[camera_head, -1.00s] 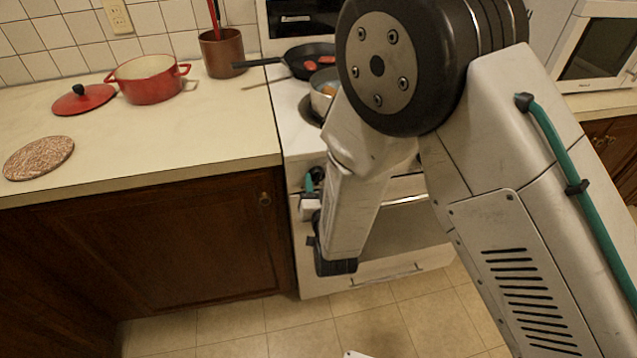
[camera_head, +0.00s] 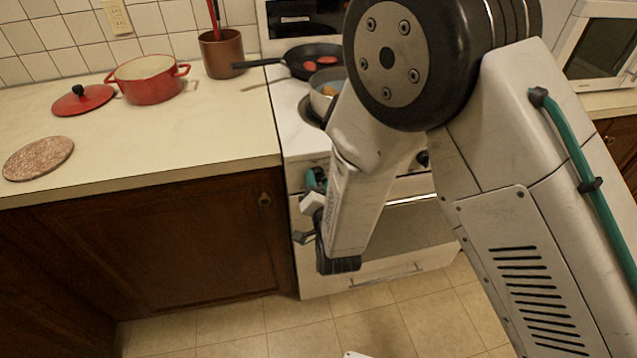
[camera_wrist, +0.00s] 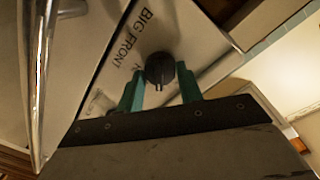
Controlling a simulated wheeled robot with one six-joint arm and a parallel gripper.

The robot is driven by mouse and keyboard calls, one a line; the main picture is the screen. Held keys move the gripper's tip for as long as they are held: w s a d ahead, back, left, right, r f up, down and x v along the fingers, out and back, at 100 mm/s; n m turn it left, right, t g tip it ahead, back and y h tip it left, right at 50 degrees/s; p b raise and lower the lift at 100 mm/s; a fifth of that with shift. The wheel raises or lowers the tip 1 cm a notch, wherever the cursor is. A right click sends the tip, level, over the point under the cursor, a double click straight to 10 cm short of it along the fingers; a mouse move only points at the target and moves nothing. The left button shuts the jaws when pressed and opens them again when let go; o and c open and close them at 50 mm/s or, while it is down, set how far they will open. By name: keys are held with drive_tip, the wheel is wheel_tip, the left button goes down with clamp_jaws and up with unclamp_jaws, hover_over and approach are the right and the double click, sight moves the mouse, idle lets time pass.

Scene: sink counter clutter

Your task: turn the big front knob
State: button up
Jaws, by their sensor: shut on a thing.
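The big front knob (camera_wrist: 160,69) is round and black, on the white stove front, with the printed label "BIG FRONT" (camera_wrist: 134,33) beside it in the wrist view. My gripper (camera_wrist: 161,86) has one teal finger on each side of the knob and is shut on it. In the head view my gripper (camera_head: 316,180) is at the left end of the stove's front panel, partly behind my arm. The knob itself is hidden there.
The white stove (camera_head: 300,150) carries a black frying pan (camera_head: 305,62) and a pot (camera_head: 322,100). Its oven handle (camera_head: 410,200) runs below the panel. Another black knob (camera_head: 422,158) shows right of my forearm. The counter (camera_head: 200,130) holds a red pot (camera_head: 148,80).

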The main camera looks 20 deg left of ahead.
drive_tip(key=o, duration=1)
drive_tip(key=shift+s, duration=0.1)
drive_tip(key=v, duration=0.7)
drive_tip(key=shift+s+d, duration=0.15)
drive_tip(key=shift+s, duration=0.2)
